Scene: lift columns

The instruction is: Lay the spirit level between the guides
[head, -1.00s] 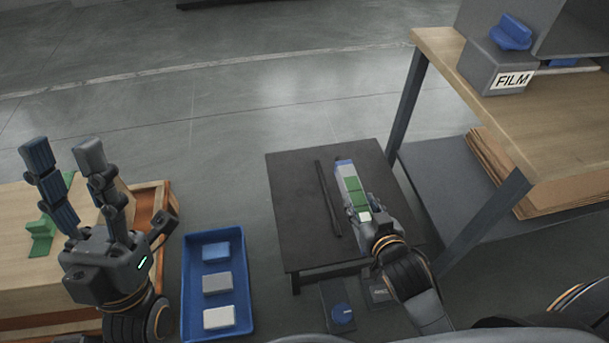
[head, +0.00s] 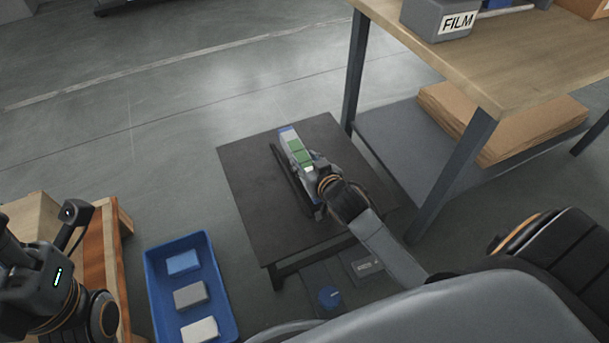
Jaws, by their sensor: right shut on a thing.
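The spirit level (head: 293,142), a long grey bar with green panels and a blue far end, is over the low dark table (head: 247,200). My right gripper (head: 310,169) is shut on its near part; the fingers are partly hidden. A thin dark guide bar (head: 295,187) runs along the level's left side, very close in the picture. I cannot tell whether they touch or whether the level rests on the tabletop. A second guide is not clearly visible.
A blue tray (head: 228,312) with several small blocks stands on the floor at lower left, beside a wooden bench (head: 112,262). A tall wooden-topped workbench (head: 480,55) with a lower shelf stands close on the right. The table's left part is bare.

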